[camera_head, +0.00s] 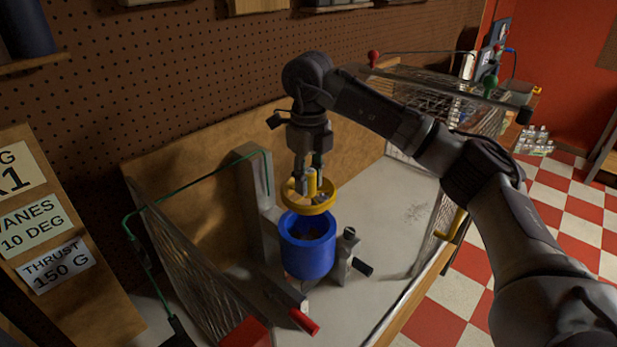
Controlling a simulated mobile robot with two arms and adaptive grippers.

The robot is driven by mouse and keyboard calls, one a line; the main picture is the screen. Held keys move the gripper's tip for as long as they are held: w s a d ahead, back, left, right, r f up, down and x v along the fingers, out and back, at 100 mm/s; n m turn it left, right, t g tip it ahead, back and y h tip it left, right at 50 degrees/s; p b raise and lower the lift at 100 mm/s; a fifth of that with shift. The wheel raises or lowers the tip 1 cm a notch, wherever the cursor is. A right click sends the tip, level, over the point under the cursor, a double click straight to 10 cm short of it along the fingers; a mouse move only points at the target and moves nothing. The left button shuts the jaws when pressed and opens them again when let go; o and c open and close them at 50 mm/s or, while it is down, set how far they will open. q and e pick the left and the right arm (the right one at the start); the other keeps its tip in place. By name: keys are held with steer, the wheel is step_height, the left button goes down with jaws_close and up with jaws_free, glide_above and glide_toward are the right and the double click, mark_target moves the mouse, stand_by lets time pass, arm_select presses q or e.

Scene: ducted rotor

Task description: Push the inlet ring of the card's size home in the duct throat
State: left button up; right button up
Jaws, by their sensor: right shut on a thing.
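My right gripper (309,178) points down and is shut on the yellow inlet ring (308,208), at a post that rises from its middle. The ring hangs just above the open top of the blue duct (308,258), roughly over the throat. A small gap seems to lie between ring and duct rim. The duct stands upright in a grey stand (256,185) on the bench. The card (40,220) at the left reads "VANES 10 DEG" and "THRUST 150 G"; its top line is cut off and ends in "G" and "1". My left gripper is not in view.
Wire mesh guards stand at the left (185,265) and behind right (440,100). A red-tipped handle (304,321) and a dark clamp knob (361,267) stick out near the duct. The bench top (395,215) right of the duct is clear.

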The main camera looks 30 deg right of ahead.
mark_target(307, 199)
steer(key=f+b, duration=0.1)
steer(key=w+f+b, duration=0.1)
steer(key=f, duration=0.1)
steer(key=shift+f, duration=0.1)
steer(key=shift+s+f+b, duration=0.15)
steer(key=shift+f+b, duration=0.75)
steer(key=shift+f, duration=0.45)
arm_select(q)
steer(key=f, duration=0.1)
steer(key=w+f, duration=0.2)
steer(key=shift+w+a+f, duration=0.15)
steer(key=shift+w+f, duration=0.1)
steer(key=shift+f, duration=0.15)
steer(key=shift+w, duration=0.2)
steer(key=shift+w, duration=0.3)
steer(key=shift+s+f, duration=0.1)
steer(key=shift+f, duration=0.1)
arm_select(e)
steer(key=shift+f, duration=0.25)
